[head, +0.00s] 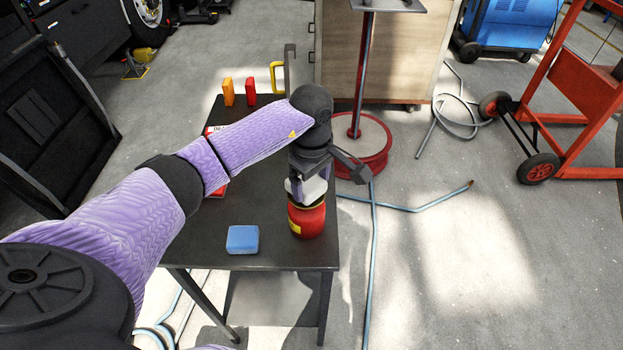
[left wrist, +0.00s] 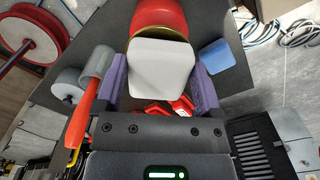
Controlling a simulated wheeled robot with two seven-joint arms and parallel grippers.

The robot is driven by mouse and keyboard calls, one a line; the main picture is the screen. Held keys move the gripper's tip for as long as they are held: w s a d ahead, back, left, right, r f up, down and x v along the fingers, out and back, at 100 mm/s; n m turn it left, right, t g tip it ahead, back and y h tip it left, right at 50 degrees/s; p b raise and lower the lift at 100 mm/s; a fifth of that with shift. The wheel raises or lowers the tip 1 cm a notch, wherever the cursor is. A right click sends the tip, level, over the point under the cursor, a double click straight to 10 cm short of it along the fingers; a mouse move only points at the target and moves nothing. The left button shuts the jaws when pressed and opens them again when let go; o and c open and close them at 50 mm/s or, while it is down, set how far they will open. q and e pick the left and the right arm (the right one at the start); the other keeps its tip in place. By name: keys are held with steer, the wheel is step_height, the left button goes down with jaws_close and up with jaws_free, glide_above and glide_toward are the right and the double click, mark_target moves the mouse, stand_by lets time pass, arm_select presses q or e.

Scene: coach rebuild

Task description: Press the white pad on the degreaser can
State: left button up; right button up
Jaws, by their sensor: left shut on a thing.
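The degreaser can (head: 307,220) is red with a yellow label and stands upright near the right edge of the dark table. Its white pad (left wrist: 163,67) faces the camera in the left wrist view, between my two purple fingers, with the red can body (left wrist: 158,17) behind it. My right gripper is not in view.
A blue block (head: 243,239) lies left of the can on the table (head: 280,258). An orange block (head: 228,92) and a red block (head: 251,92) stand at the back. My left arm partly covers a red item. A red round-based stand (head: 372,160) is beyond the table.

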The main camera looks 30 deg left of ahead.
mark_target(312, 185)
arm_select(q)
steer(key=shift+f+b, duration=0.7)
steer(key=shift+f, duration=0.2)
stand_by(0.6)
stand_by(0.5)
step_height(312, 185, up, 7)
steer(key=p, duration=0.5)
steer(key=shift+r, duration=0.15)
stand_by(0.4)
